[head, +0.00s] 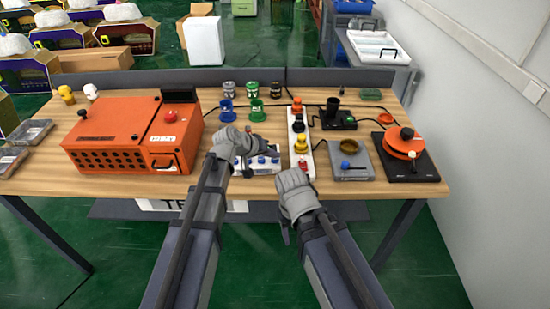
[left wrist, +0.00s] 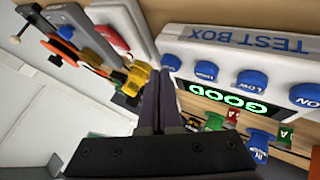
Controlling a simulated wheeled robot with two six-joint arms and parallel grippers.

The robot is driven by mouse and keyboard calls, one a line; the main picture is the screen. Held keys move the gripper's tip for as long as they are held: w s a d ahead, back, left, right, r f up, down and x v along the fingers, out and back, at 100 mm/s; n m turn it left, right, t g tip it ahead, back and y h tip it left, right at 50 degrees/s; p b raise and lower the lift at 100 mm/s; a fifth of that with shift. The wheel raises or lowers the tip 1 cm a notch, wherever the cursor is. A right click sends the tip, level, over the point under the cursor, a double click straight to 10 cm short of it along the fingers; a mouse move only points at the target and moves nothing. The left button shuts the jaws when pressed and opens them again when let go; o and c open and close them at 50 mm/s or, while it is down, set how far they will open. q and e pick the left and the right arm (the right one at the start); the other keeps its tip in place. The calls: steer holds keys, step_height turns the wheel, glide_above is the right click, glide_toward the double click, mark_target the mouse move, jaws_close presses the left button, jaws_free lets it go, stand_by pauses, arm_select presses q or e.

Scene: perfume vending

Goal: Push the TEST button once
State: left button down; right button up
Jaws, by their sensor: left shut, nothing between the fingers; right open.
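The white test box (head: 262,163) with blue buttons stands near the table's front edge. In the left wrist view, the test box (left wrist: 240,45) shows its "TEST BOX" label upside down, a row of blue buttons and a green display (left wrist: 228,99) reading GOOD. My left gripper (head: 247,158) is shut and empty, at the box's left part in the head view. In the left wrist view its fingertips (left wrist: 166,78) are close to the endmost blue button (left wrist: 171,62); I cannot tell if they touch. That button's label is unreadable. My right gripper (head: 284,176) is open near the table's front edge.
An orange machine (head: 135,135) stands to the left. A white power strip (head: 301,145) runs right of the test box. A grey scale-like device (head: 349,160) and an orange-topped black device (head: 404,150) stand farther right. Coloured cups (head: 227,110) stand behind.

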mark_target(273, 161)
arm_select(q)
steer(key=shift+r+p, duration=0.35)
steer(key=shift+r, duration=0.2)
step_height(273, 161, up, 5)
steer(key=p, duration=0.5)
steer(key=shift+r, duration=0.1)
stand_by(0.5)
steer(key=s+a+f+m+g+y, duration=0.1)
steer(key=s+f+g+y, duration=0.1)
steer(key=s, duration=0.6)
steer(key=s+a+f+m+g+y, duration=0.1)
steer(key=s+a+f+g+y, duration=0.1)
steer(key=s, duration=0.7)
steer(key=s+a+f+m+g+y, duration=0.1)
steer(key=s+y, duration=0.3)
steer(key=s, duration=0.4)
steer(key=shift+s+a+f+g, duration=0.4)
steer(key=shift+a+f+g, duration=0.3)
steer(key=shift+f+g, duration=0.15)
